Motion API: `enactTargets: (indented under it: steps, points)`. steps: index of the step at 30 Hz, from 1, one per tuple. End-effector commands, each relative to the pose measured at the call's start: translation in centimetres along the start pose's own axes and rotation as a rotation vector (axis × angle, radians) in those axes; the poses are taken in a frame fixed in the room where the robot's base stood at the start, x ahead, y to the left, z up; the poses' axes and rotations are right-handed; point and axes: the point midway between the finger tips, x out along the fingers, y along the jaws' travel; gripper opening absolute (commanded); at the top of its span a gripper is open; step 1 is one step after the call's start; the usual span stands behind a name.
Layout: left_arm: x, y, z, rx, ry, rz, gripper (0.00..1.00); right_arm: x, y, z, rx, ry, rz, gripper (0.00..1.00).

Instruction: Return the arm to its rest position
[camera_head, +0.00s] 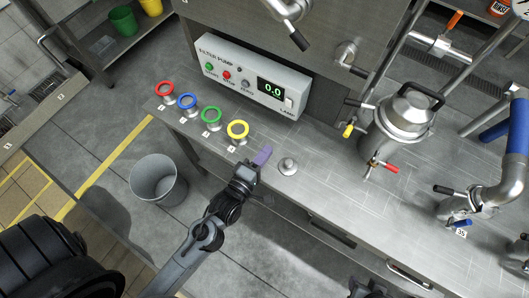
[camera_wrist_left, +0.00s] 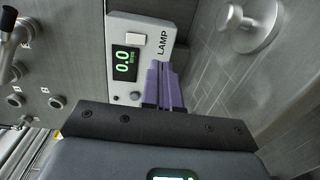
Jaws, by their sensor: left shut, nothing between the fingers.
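My left arm reaches in from the bottom left over the front edge of the steel bench. Its left gripper (camera_head: 262,155) has purple fingers, which are shut with nothing between them. It is close to the round metal knob (camera_head: 287,166) on the bench and in front of the filter pump box (camera_head: 253,76). In the left wrist view the purple fingers (camera_wrist_left: 163,86) lie together, pointing toward the box with its 0.0 display (camera_wrist_left: 126,62). A dark piece at the bottom edge of the head view seems to be my right gripper (camera_head: 371,289), mostly cut off.
Red (camera_head: 165,89), blue (camera_head: 187,101), green (camera_head: 211,115) and yellow (camera_head: 237,129) rings stand along the bench left of the gripper. A grey bin (camera_head: 158,182) is on the floor. A lidded metal vessel (camera_head: 405,112) with valves stands right.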

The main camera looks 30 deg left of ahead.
Motion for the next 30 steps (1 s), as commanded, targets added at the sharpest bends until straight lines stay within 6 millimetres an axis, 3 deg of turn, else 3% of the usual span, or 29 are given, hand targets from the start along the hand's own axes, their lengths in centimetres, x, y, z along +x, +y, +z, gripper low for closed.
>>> enactTargets:
  steps: [10, 14, 20, 30]
  points:
    - [-0.2, -0.3, -0.2, 0.019, -0.010, -0.004, 0.00, 0.0, -0.2, 0.0, 0.008, 0.001, -0.006, 0.43]
    - [-0.7, 1.5, -0.9, 0.086, -0.048, -0.004, 0.00, 0.0, -0.2, -0.1, 0.009, 0.001, -0.007, 0.43]
    - [-2.3, 0.3, -1.1, 0.435, -0.169, -0.253, 0.00, 0.0, -0.2, 0.0, 0.009, 0.001, -0.008, 0.43]
    - [-9.9, -3.3, -2.5, 1.174, -0.625, -0.711, 0.00, 0.0, -0.1, 0.0, 0.003, 0.000, -0.003, 0.43]
